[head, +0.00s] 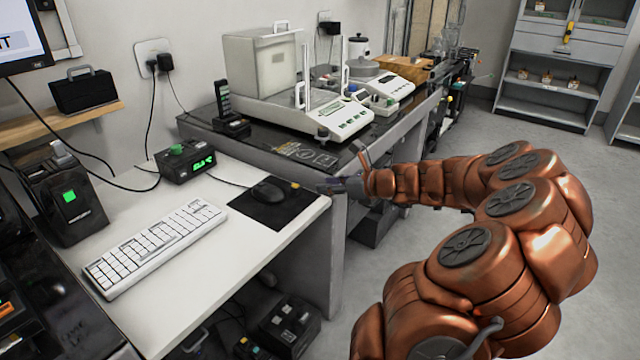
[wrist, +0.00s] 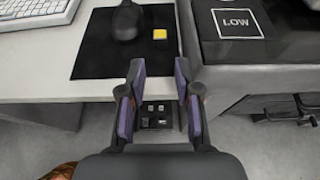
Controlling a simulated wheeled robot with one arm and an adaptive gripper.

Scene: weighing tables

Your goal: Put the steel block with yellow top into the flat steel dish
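The steel block with yellow top (wrist: 160,34) lies on the black mouse mat (wrist: 95,55), right of the mouse, in the wrist view. Only its yellow top shows clearly there. In the head view a small yellow spot at the mat's right edge is the block (head: 295,185). In the head view my gripper (head: 345,172) is beside the desk corner. I cannot make out the flat steel dish in either view.
The white desk (head: 180,290) holds a keyboard (head: 155,248) and a mouse (head: 268,190). A higher dark table (head: 262,138) with balances (head: 340,120) adjoins it on the right. Black boxes (head: 290,322) stand below the desk. Open floor lies at the right.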

